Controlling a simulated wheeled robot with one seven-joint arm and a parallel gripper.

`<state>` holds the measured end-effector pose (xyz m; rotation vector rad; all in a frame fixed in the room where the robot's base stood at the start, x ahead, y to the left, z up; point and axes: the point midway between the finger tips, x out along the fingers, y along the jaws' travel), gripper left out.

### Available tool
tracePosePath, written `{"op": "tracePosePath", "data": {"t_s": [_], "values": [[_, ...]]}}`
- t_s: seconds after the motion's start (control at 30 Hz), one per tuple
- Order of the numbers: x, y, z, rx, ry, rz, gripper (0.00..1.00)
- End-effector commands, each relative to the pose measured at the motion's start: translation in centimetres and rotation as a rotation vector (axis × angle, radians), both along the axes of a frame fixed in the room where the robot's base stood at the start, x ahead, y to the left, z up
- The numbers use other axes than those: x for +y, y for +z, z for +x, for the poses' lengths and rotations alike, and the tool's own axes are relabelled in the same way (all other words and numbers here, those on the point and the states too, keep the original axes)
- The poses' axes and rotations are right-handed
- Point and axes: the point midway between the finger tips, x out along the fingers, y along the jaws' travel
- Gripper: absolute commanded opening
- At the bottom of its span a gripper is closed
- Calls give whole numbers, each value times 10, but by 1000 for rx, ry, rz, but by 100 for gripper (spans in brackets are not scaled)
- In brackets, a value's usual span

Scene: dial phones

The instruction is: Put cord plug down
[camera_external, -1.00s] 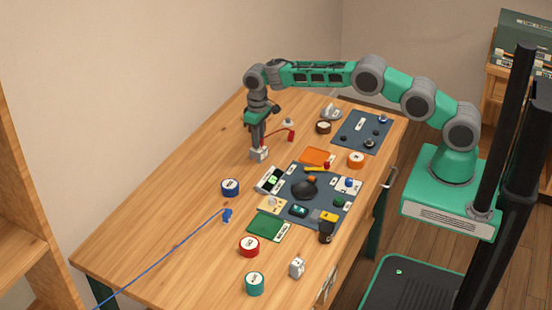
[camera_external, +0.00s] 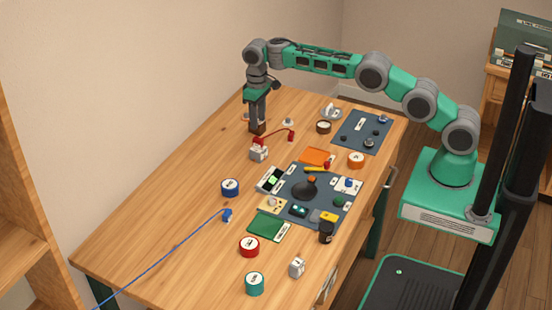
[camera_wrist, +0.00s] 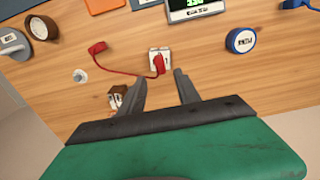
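A red cord with a red plug (camera_wrist: 158,65) at one end lies on the table. This plug rests at a small white block (camera_wrist: 153,55); how deeply it is seated I cannot tell. The block also shows in the external view (camera_external: 258,154). The cord's other red end (camera_wrist: 97,48) lies on bare wood to the left in the wrist view. My gripper (camera_wrist: 164,76) is open and empty, its fingertips apart and clear of the plug. In the external view my gripper (camera_external: 257,130) points down, just behind and above the block.
A small brown-and-white object (camera_wrist: 117,96) is beside my left finger. A blue tape roll (camera_external: 230,187), a blue plug on a long cord (camera_external: 227,215) and a dark mat (camera_external: 320,213) with several parts are nearby. The table's left side is mostly clear.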

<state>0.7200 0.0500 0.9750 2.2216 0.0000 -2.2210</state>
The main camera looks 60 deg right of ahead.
Motion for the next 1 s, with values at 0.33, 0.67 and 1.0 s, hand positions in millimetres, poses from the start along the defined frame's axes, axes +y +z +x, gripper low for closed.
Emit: {"op": "tracePosePath", "data": {"t_s": [0.33,0.67,1.0], "values": [[-4,62,-10,-26,0,2,39],[-28,160,-137,-169,4,6,39],[-46,128,-323,-315,10,1,39]]}}
